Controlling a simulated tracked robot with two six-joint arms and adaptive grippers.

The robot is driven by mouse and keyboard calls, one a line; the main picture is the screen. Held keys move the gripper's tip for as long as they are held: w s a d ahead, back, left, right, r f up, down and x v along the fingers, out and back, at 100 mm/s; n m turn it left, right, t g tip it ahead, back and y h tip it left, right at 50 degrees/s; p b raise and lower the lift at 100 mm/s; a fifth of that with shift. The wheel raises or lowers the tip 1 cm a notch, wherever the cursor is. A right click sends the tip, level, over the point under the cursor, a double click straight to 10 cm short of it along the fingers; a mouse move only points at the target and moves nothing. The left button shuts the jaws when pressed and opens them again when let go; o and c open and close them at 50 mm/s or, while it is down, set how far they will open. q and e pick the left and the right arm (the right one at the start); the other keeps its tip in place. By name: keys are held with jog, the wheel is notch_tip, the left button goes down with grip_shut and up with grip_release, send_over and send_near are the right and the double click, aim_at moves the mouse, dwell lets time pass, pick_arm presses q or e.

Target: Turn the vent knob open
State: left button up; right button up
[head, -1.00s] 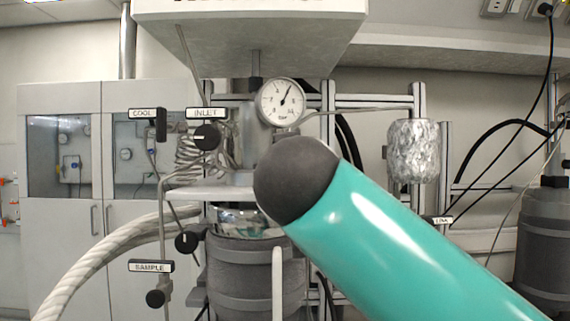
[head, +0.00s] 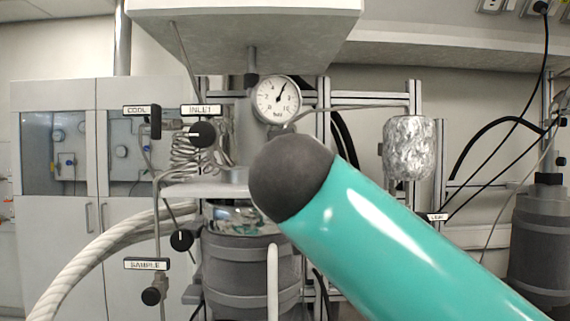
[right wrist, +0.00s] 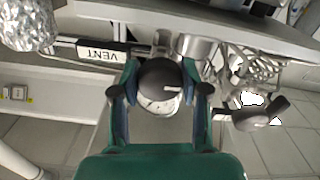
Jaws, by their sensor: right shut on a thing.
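The vent knob (right wrist: 160,82) is round and black with a white mark, and shows in the right wrist view. The VENT label (right wrist: 101,53) beside it appears upside down there. My right gripper (right wrist: 160,92) is shut on the knob, with one finger on each side of it. In the head view my teal right arm with its dark rounded joint covers the vent knob and the right gripper. My left gripper is in neither view.
The pressure gauge (head: 277,99) is just above my arm. The INLET knob (head: 202,134), another black knob (head: 181,240) and the SAMPLE knob (head: 151,295) are to the left. The reactor vessel (head: 235,275) is below. A foil-wrapped part (head: 409,147) hangs to the right.

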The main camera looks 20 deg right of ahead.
jog(key=n+p, duration=0.1)
jog(key=n, duration=0.3)
jog(key=n+p, duration=0.1)
jog(key=n, duration=0.4)
jog(key=shift+p, duration=0.3)
jog(key=n+p, duration=0.1)
jog(key=n, duration=0.3)
jog(key=shift+n+p, duration=0.3)
jog(key=n+p, duration=0.1)
jog(key=n, duration=0.1)
jog(key=shift+f+n, duration=0.1)
jog(key=shift+n, duration=0.3)
jog(key=shift+a+n, duration=0.1)
jog(key=shift+n, duration=0.4)
jog(key=shift+f, duration=0.15)
jog(key=o, duration=1.1)
jog(key=shift+o, duration=0.2)
jog(key=shift+r+p, duration=0.25)
jog(key=shift+p, duration=0.05)
